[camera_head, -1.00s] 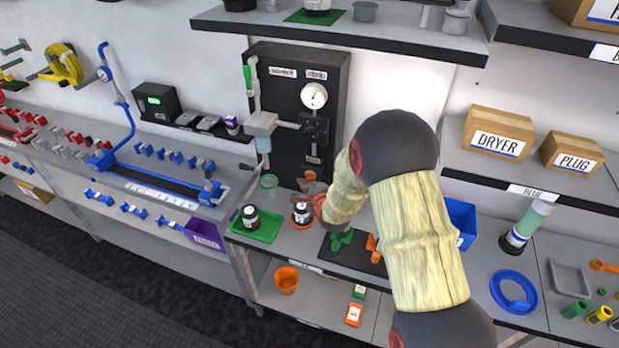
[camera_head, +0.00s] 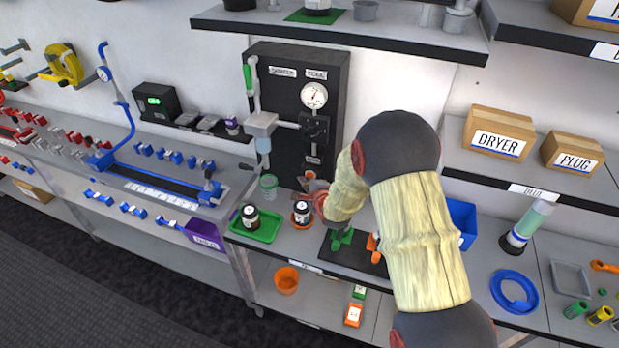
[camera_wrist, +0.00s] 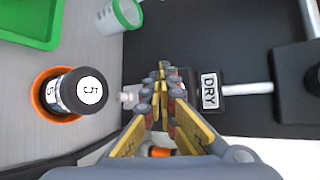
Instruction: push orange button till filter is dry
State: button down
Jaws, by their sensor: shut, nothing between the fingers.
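My gripper (camera_wrist: 163,75) is shut and empty in the wrist view, its fingertips beside a white DRY label (camera_wrist: 210,90) on the black panel. In the head view my gripper (camera_head: 312,188) is at the foot of the black panel (camera_head: 285,80), partly hidden by my arm. A small orange part (camera_wrist: 159,151) shows between the finger links; I cannot tell whether it is the orange button or whether the fingers touch the button. I cannot identify the filter.
A dark jar with a black lid (camera_head: 301,209) stands in an orange dish (camera_wrist: 45,108) close to my gripper. Another jar (camera_head: 250,215) stands on a green tray (camera_head: 265,231). A pressure gauge (camera_head: 314,95) and pipes project from the panel. A shelf (camera_head: 340,36) hangs above.

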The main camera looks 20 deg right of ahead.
jog(key=shift+w+d, duration=0.25)
jog(key=shift+w, duration=0.1)
dwell(0.5)
jog(key=shift+s, duration=0.1)
jog(key=shift+s+a, duration=0.5)
jog(key=shift+s, duration=0.15)
jog(key=shift+a, duration=0.1)
jog(key=shift+s+a+b, duration=0.3)
jog(key=shift+s+a, duration=0.4)
jog(key=shift+s, duration=0.3)
jog(key=shift+s+a+b, duration=0.25)
jog(key=shift+s+a, duration=0.45)
jog(key=shift+s, duration=0.3)
